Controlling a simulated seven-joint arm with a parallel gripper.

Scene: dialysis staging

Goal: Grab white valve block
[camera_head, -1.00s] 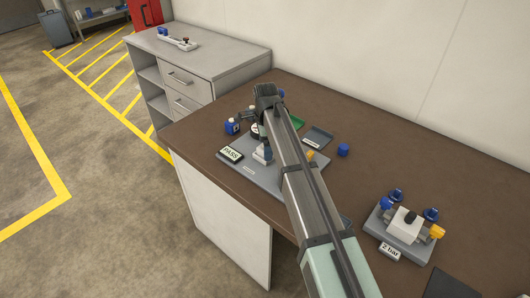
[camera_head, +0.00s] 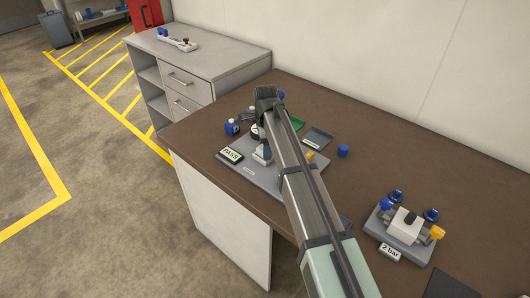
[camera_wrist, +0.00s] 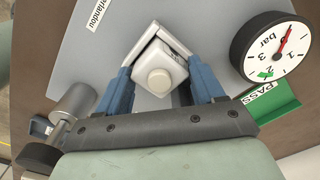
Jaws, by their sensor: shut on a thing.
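A white valve block (camera_wrist: 160,72) with a round, pale knob on its front sits between the two blue fingers of my gripper (camera_wrist: 163,80) in the wrist view. The fingers are shut on its sides. Behind it is a grey plate (camera_wrist: 85,55). In the head view my arm reaches over the grey board (camera_head: 240,166) on the brown table, and the gripper end is largely hidden by the arm. A second white block (camera_head: 405,222) sits on a separate grey stand at the right, apart from my gripper.
A round gauge (camera_wrist: 270,48) and a green piece (camera_wrist: 275,100) with a PASS label are close on the right in the wrist view. A metal cylinder (camera_wrist: 72,100) is at the left. A blue cap (camera_head: 343,150) lies on the table. Bare tabletop (camera_head: 420,150) stretches toward the wall.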

